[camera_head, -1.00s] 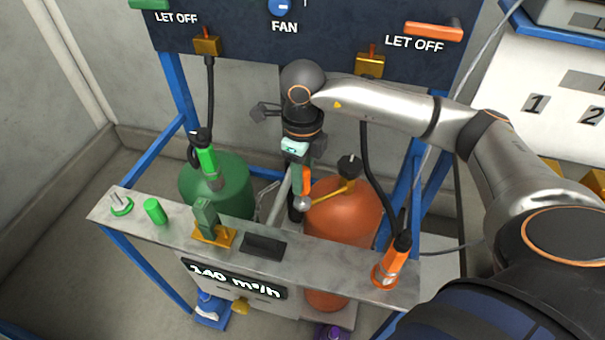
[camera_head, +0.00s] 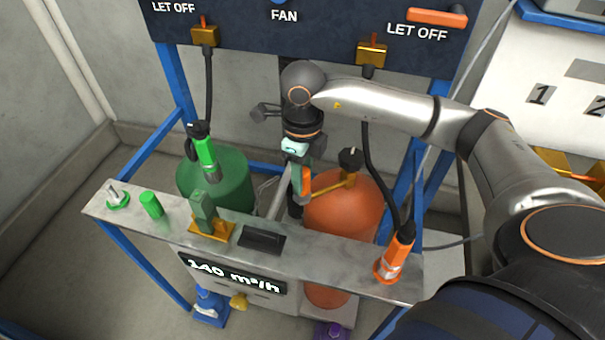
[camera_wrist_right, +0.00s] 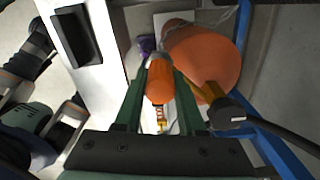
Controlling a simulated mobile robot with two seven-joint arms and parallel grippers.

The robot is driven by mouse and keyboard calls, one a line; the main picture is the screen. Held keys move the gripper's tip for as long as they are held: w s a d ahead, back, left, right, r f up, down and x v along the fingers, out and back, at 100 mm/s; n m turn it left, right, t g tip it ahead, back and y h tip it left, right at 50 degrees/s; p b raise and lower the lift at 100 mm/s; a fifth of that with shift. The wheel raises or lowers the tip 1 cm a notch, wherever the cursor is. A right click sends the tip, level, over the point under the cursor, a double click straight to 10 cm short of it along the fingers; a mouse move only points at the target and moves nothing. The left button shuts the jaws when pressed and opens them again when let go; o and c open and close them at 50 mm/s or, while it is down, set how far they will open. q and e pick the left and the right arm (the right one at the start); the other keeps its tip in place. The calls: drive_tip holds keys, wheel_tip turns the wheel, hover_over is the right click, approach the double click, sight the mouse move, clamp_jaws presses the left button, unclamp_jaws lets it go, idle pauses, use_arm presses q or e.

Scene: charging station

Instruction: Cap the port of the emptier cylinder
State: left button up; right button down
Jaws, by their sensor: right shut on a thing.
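The orange cylinder (camera_head: 345,212) stands behind the grey shelf, with a black valve knob (camera_head: 350,158) and a brass side port pipe (camera_head: 327,190). My right gripper (camera_head: 303,180) is beside that pipe's outer end, shut on an orange cap (camera_wrist_right: 160,82). In the right wrist view the cap sits between the green fingers, in front of the cylinder. Whether it touches the port I cannot tell. The green cylinder (camera_head: 228,182) stands to the left, with a green hose connector (camera_head: 205,152) at its top. A green cap (camera_head: 151,204) stands on the shelf. My left gripper is not in view.
The shelf (camera_head: 330,265) runs across the front, carrying a green-grey block in a brass holder (camera_head: 212,230), a black slot piece (camera_head: 262,240) and an orange hose connector (camera_head: 396,254). A display below reads 140 m³/h. Blue frame posts (camera_head: 174,95) and black hoses (camera_head: 372,165) stand close by.

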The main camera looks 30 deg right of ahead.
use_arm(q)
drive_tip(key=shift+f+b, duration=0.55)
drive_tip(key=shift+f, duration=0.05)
use_arm(e)
drive_tip(key=shift+f, duration=0.7)
drive_tip(key=shift+c, duration=2.1)
unclamp_jaws()
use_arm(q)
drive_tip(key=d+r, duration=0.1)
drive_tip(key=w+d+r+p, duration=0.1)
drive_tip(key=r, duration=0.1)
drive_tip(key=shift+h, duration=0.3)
use_arm(e)
wheel_tip(320, 180, up, 13)
drive_tip(key=shift+f, duration=0.2)
